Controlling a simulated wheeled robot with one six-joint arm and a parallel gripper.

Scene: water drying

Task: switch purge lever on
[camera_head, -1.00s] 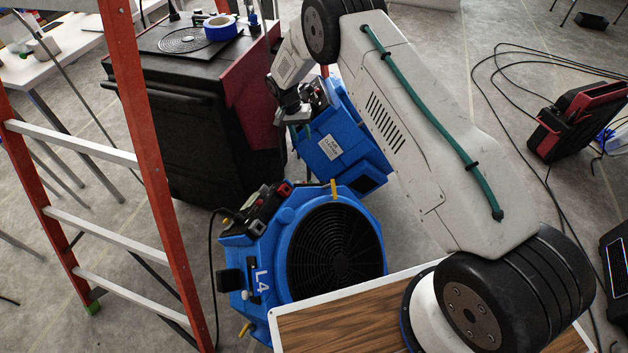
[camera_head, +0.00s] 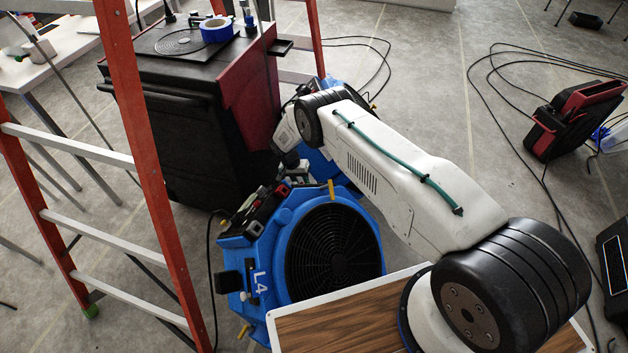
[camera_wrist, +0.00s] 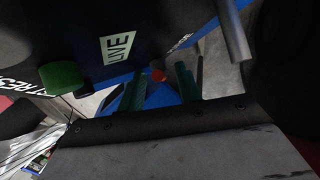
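In the head view my gripper is mostly hidden behind my wrist, beside the control panel (camera_head: 265,208) of the front blue blower (camera_head: 292,290) marked L4. In the wrist view two dark green fingers of my gripper (camera_wrist: 159,88) stand apart, with no held object visible between them. A small red knob (camera_wrist: 158,75) shows between them, beyond the tips. A dark panel with a "LIVE" label (camera_wrist: 117,47) fills the upper part of the wrist view. A grey rod (camera_wrist: 234,32) is at its upper right, apart from the fingers. I cannot tell which part is the purge lever.
An orange ladder (camera_head: 150,170) stands at left, in front of a black cabinet (camera_head: 185,130). A second blue blower (camera_head: 322,166) is mostly hidden behind my arm. A wood-topped surface (camera_head: 340,322) is at the front. Floor at right is open, with cables and a red-black case (camera_head: 575,118).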

